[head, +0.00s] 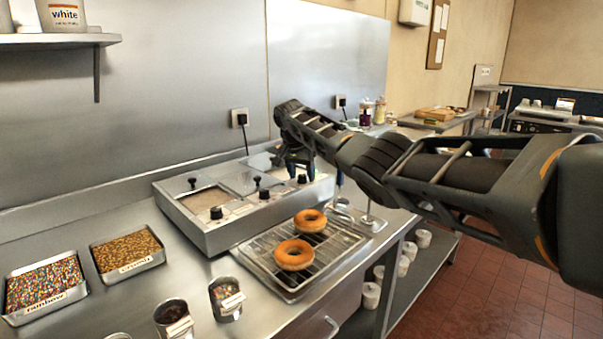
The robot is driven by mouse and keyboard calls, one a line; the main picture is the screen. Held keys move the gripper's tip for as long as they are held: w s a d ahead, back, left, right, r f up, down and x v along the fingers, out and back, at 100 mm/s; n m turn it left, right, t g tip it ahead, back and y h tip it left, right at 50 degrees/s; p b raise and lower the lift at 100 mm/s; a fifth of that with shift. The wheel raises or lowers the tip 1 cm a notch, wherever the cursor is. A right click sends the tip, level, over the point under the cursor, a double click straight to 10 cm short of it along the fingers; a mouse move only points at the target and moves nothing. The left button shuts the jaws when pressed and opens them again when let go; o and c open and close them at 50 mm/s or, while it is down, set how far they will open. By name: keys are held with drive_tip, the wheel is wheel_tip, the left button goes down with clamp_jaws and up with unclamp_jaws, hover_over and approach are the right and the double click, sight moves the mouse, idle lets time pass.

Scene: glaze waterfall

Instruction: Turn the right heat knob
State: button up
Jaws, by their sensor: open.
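The steel glaze warmer (235,233) stands on the counter against the wall. Black knobs sit along its front top edge: a left knob (216,213), a middle knob (264,194) and the right heat knob (302,179). My gripper (297,172) points down over the right end of the warmer, with its fingers apart, close to the right knob. I cannot tell whether a finger touches the knob. Part of the warmer's right end is hidden behind my gripper and arm.
A wire rack tray (279,282) with two doughnuts (295,254) lies in front of the warmer. Trays of rainbow sprinkles (42,286) and nuts (127,251) stand at the left, with topping cups (227,300) nearer. Small bottles (380,110) stand behind my arm.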

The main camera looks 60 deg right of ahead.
drive_tip(key=shift+c, duration=0.2)
drive_tip(key=c, duration=1)
